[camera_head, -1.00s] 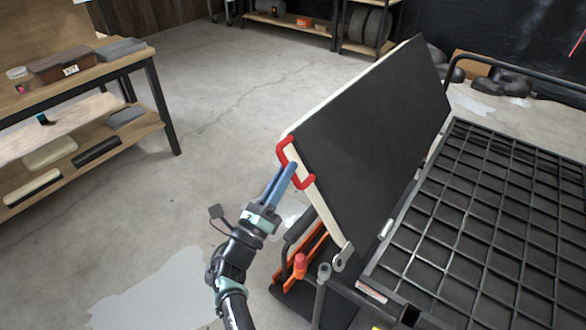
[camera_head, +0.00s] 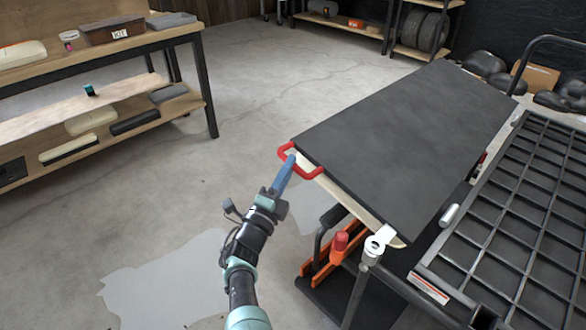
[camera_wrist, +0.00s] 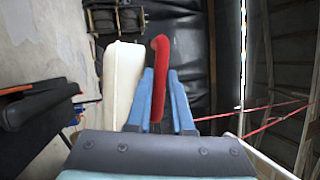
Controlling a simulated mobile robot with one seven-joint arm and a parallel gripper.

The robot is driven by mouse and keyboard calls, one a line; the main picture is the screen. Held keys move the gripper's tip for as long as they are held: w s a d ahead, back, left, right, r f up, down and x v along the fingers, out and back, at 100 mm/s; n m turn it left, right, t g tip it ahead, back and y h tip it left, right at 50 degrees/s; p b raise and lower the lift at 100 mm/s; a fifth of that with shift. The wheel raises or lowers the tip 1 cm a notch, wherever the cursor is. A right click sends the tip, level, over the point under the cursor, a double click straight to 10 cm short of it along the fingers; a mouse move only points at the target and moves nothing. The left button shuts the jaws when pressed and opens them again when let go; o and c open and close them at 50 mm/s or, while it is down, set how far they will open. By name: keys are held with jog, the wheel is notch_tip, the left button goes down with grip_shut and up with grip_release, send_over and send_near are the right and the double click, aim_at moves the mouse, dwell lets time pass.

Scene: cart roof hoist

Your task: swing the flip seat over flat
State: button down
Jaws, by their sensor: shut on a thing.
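The flip seat (camera_head: 400,135) is a dark padded panel with a pale underside, seen in the head view. It tilts only a little and extends left from the cart's rack. A red handle (camera_head: 312,172) is fixed at its left corner. My gripper (camera_head: 288,165) is at this handle, its blue fingers shut on it. In the wrist view the red handle (camera_wrist: 159,75) stands between the blue fingers (camera_wrist: 160,95), with the seat's cream edge (camera_wrist: 122,80) just left. A hinge bracket (camera_head: 377,243) shows at the seat's near corner.
The cart's black grid rack (camera_head: 520,210) lies right of the seat. An orange frame with a red knob (camera_head: 340,240) sits below the seat's near edge. A wooden shelf bench (camera_head: 100,100) stands at the left. Open concrete floor (camera_head: 245,115) lies between.

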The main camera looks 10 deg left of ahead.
jog(key=shift+d+f+n+b, duration=0.1)
jog(key=shift+f+n+b, duration=0.25)
jog(key=shift+f, duration=0.8)
jog(key=c, duration=0.8)
grip_release()
jog(key=shift+r, duration=0.1)
jog(key=p+v, duration=0.7)
jog(key=v, duration=0.6)
jog(key=shift+r, duration=0.1)
